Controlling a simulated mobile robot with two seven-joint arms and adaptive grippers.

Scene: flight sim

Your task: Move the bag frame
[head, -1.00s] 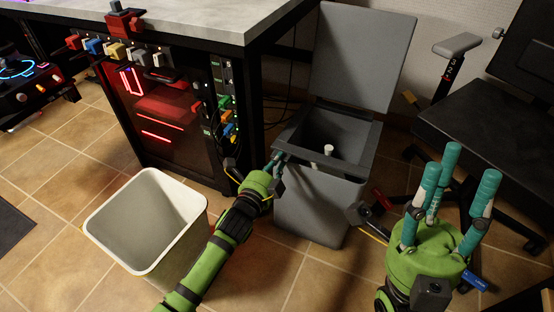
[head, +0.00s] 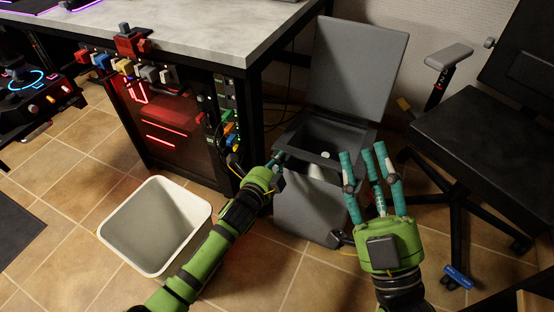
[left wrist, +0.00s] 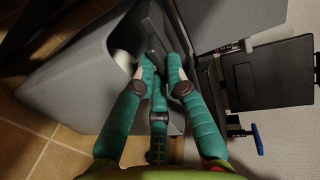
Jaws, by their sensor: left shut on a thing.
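The bag frame (head: 308,158) is a dark grey rim at the top of the grey bin (head: 300,205), whose lid (head: 355,65) stands open behind. I cannot tell whether it rests fully on the bin. My left gripper (head: 277,157) is shut on the frame's left front corner. In the left wrist view, the left fingers (left wrist: 160,75) close on the dark frame bar (left wrist: 155,35). My right gripper (head: 368,152) is open, its fingers pointing up in front of the bin's right side. Its fingers hide part of the frame's right edge.
An open white bin (head: 158,225) stands on the tiled floor at left, with free floor before it. A desk (head: 200,35) with a glowing cabinet is behind left. A black chair (head: 480,135) stands close on the right.

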